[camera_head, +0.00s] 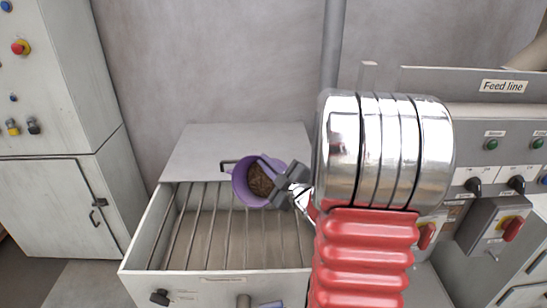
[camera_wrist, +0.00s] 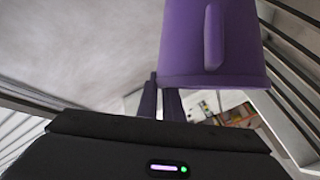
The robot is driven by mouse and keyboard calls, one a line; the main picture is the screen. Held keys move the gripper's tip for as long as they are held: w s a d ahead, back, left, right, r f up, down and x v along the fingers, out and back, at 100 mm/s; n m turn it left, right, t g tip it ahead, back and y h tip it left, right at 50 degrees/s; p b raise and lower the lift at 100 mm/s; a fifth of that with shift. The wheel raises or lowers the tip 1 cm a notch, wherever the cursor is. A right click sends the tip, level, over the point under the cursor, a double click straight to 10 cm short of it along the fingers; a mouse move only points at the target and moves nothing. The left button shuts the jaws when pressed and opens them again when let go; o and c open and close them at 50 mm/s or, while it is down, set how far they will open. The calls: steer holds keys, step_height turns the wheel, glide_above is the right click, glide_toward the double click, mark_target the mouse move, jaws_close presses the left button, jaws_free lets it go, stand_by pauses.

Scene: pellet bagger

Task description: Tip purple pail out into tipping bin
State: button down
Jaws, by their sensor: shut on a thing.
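The purple pail (camera_head: 246,190) is held above the barred top of the tipping bin (camera_head: 190,286), near its back edge. Its mouth faces the head camera, and brown contents (camera_head: 260,180) show inside. The pail looks tilted, but its exact angle is hard to judge. My gripper (camera_head: 282,188) is shut on the pail at its right side. In the wrist view the purple pail (camera_wrist: 185,45) and its upright grip fill the upper middle, beyond my gripper fingers (camera_wrist: 160,102). The exact contact is hidden there.
A grey cabinet (camera_head: 60,205) with buttons stands at the left. A control panel labelled Feed line (camera_head: 503,86) stands at the right, with switches and a red-handled knob (camera_head: 512,229). A flat grey panel (camera_head: 235,140) rises behind the bin. Knobs stick out from the bin's front.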

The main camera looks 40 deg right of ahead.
steer(key=shift+s+a+f+n+t, duration=0.3)
steer(key=shift+a+f+n, duration=0.2)
steer(key=shift+a+n, duration=0.1)
steer(key=shift+s+a+f+n+t, duration=0.25)
steer(key=shift+a+f+n+t, duration=0.05)
steer(key=shift+a+f+n, duration=0.3)
steer(key=shift+s+a+f+n+t, duration=0.3)
steer(key=shift+a+f+n, duration=0.15)
steer(key=shift+a+n, duration=0.2)
steer(key=a+n, duration=0.1)
steer(key=s+a+f+n+t+y, duration=0.1)
steer(key=a+n, duration=0.1)
steer(key=s+a+n+t+y, duration=0.1)
steer(key=a+n, duration=0.1)
steer(key=shift+f, duration=0.35)
steer(key=shift+w, duration=0.1)
steer(key=w+a, duration=1.1)
steer(key=a, duration=0.2)
steer(key=shift+a, duration=0.3)
steer(key=shift+s+r, duration=0.1)
steer(key=shift+s, duration=0.1)
